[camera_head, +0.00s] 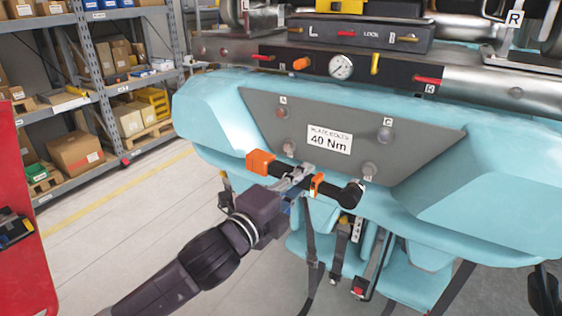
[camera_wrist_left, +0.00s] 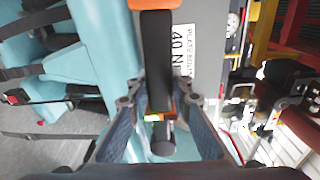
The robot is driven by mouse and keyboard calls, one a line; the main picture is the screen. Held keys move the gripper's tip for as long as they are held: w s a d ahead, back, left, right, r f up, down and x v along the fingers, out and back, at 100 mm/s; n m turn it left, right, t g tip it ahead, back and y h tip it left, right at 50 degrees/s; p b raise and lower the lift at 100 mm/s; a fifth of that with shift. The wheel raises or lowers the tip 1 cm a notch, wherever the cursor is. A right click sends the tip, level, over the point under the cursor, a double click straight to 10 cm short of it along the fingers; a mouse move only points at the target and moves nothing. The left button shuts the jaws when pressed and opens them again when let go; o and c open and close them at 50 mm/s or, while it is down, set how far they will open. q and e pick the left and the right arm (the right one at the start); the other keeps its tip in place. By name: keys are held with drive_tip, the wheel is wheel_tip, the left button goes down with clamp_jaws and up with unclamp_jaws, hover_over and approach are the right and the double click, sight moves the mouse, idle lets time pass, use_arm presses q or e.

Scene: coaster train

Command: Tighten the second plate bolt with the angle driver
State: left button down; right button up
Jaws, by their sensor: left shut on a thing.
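The angle driver has an orange end block (camera_head: 260,162), a black body and a round black head (camera_head: 350,194). My left gripper (camera_head: 303,176) is shut around its body, and the left wrist view also shows the black driver body (camera_wrist_left: 157,60) between the fingers. The grey plate (camera_head: 345,112) on the turquoise car front carries a "PLATE BOLTS 40 Nm" label (camera_head: 330,139). Bolts show at its upper left (camera_head: 281,113), lower left (camera_head: 289,146), upper right (camera_head: 386,133) and lower right (camera_head: 369,172). The driver head is just below and left of the lower-right bolt; contact cannot be told. My right gripper is not seen.
Above the plate are a black panel with a gauge (camera_head: 341,66) and coloured handles. Black straps (camera_head: 309,245) hang below the car front. Shelving with boxes (camera_head: 75,153) stands at the left, and a red panel (camera_head: 22,230) at the left edge. The floor between is clear.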

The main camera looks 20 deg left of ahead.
use_arm(q)
drive_tip(key=shift+s+d+r, duration=0.1)
drive_tip(key=shift+s+d, duration=0.15)
drive_tip(key=shift+n, duration=0.3)
drive_tip(key=shift+w, duration=0.35)
drive_tip(key=shift+w+b, duration=0.3)
drive_tip(key=x, duration=0.2)
drive_tip(key=shift+w+d+r, duration=0.1)
drive_tip(key=shift+w, duration=0.15)
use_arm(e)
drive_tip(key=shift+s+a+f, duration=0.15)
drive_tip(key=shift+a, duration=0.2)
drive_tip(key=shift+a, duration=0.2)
